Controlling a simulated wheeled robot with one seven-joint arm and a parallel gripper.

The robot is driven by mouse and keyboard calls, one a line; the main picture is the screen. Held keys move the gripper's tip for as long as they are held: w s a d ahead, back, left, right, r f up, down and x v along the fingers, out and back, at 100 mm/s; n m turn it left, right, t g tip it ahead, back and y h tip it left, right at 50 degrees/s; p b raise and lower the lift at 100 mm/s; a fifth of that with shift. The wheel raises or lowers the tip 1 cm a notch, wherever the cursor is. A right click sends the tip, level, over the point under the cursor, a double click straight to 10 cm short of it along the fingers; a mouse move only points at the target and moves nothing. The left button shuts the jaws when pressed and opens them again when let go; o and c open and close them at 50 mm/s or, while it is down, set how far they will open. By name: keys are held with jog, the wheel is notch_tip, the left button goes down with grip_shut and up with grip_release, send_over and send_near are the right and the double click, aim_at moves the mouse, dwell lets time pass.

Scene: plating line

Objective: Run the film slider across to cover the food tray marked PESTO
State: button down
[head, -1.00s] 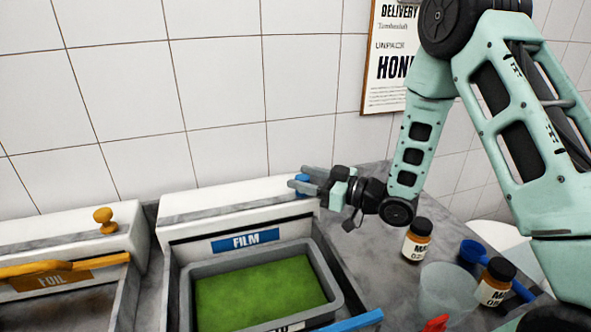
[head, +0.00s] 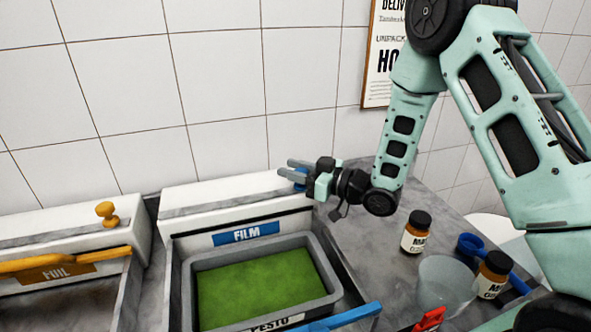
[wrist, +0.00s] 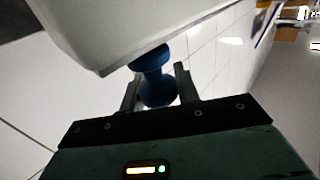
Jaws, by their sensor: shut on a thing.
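The tray marked PESTO (head: 187,290) is grey, holds green food and sits below the white film dispenser (head: 190,199) with its blue FILM label (head: 246,233). The blue slider knob (head: 300,179) is at the right end of the dispenser's top, mostly hidden by the fingers in the head view. My gripper (head: 297,172) is shut on this knob. In the wrist view the blue knob (wrist: 157,88) sits between the two fingers, against the dispenser's pale body (wrist: 110,30). No film is visible over the green food.
A foil dispenser with a yellow knob (head: 106,213) and yellow bar (head: 70,264) stands at left. A blue bar (head: 340,318) crosses the tray's front right. Labelled jars (head: 417,232), a clear cup (head: 443,283) and a blue scoop (head: 470,246) occupy the right counter.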

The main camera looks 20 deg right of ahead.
jog(key=a+b, duration=0.9)
jog(key=a, duration=1.8)
jog(key=shift+f+b, duration=0.15)
jog(key=shift+b, duration=0.2)
jog(key=shift+a, duration=0.6)
jog(key=c, duration=1)
grip_release()
jog(key=shift+c, duration=0.2)
